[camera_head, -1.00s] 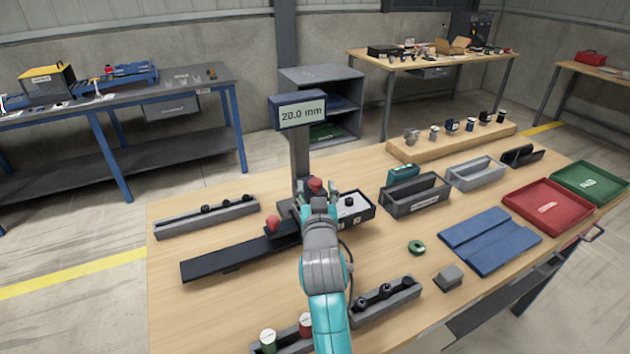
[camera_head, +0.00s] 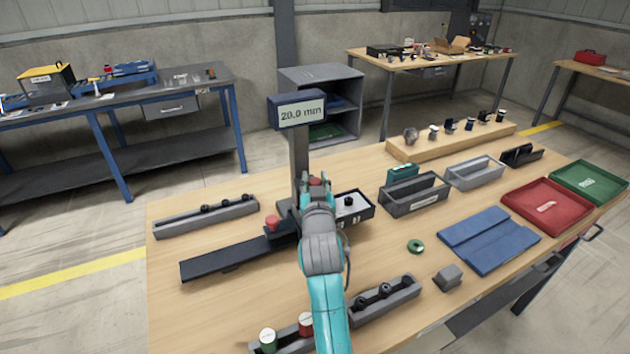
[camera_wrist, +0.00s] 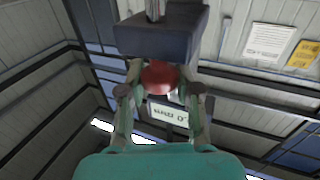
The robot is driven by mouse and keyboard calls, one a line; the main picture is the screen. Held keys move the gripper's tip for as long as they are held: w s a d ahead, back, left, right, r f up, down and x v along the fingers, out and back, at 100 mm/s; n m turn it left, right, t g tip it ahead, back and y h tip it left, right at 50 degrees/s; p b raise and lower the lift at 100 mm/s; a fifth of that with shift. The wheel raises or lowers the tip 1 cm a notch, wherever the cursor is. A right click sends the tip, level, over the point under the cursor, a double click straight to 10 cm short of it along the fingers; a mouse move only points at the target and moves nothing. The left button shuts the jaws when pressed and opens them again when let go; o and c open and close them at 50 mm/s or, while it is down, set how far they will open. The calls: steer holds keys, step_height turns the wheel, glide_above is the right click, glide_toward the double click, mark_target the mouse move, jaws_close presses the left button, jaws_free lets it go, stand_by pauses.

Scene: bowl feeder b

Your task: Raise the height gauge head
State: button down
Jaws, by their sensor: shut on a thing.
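The height gauge stands on the table with a dark column (camera_head: 299,165) and a display (camera_head: 301,112) that reads 20.0 mm. A red knob (camera_head: 317,181) on its head is mostly hidden behind my gripper (camera_head: 317,190) in the head view. In the wrist view, my gripper (camera_wrist: 162,88) is shut on the red knob (camera_wrist: 160,75), with a finger on each side. A dark block (camera_wrist: 161,34) sits right against the knob there. A second red knob (camera_head: 272,222) is left of my gripper, above the long black base (camera_head: 225,257).
A black tray (camera_head: 369,210) with a white inside sits just right of my gripper. Grey holders (camera_head: 206,217) and (camera_head: 385,300) flank the gauge. A grey block (camera_head: 447,277), green ring (camera_head: 415,246), blue mat (camera_head: 490,240) and red tray (camera_head: 548,209) lie to the right.

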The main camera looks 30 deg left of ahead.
steer(key=shift+r, duration=2.35)
steer(key=c, duration=0.9)
jaws_free()
steer(key=shift+o, duration=0.7)
steer(key=shift+f, duration=0.1)
steer(key=shift+s+d, duration=0.1)
steer(key=shift+s, duration=0.05)
steer(key=v, duration=1.1)
steer(key=shift+s+d, duration=0.2)
steer(key=shift+s, duration=0.05)
